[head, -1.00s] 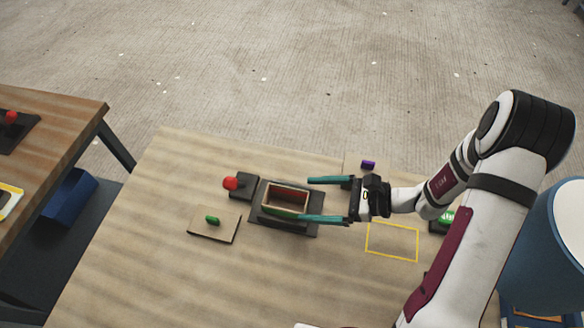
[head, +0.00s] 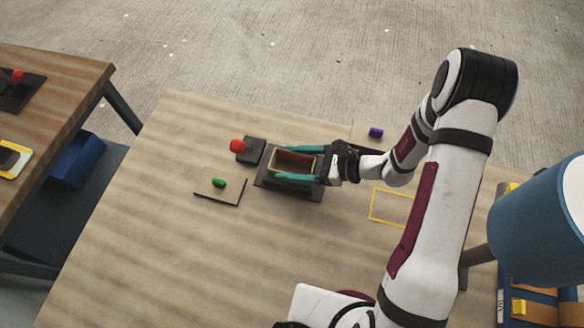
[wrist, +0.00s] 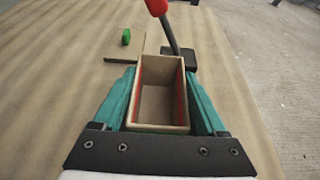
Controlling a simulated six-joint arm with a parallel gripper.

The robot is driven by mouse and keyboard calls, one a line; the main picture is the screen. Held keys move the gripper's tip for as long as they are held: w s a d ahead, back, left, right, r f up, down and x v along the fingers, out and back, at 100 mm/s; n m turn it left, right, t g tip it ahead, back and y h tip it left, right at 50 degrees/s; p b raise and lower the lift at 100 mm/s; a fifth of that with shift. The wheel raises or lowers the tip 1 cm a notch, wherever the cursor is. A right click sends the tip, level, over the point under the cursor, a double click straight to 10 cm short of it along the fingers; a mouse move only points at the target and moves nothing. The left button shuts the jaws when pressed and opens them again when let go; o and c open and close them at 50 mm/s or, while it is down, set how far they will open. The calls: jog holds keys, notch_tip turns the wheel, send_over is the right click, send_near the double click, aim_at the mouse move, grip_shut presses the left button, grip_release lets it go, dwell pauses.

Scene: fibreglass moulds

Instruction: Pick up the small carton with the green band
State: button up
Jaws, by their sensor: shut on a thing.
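A small open-topped carton (head: 294,162) with tan walls and red on its inner sides is at the dark pad (head: 290,190) on the table. In the wrist view the carton (wrist: 158,128) fills the space between my fingers. My gripper (head: 288,164) reaches in from the right and is shut on the carton, one finger along each long side. In the wrist view my gripper (wrist: 160,80) shows both fingers against it. Whether the carton is clear of the pad I cannot tell.
A red-knobbed lever on a dark base (head: 250,151) stands just beyond the carton. A board (head: 220,190) with a green piece (head: 218,183) lies to the left. A purple piece (head: 376,132) lies behind. A yellow outline (head: 391,207) marks bare table at right. A blue lamp shade (head: 540,220) stands far right.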

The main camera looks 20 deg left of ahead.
jog(key=shift+c, duration=1.1)
jog(key=shift+r, duration=0.1)
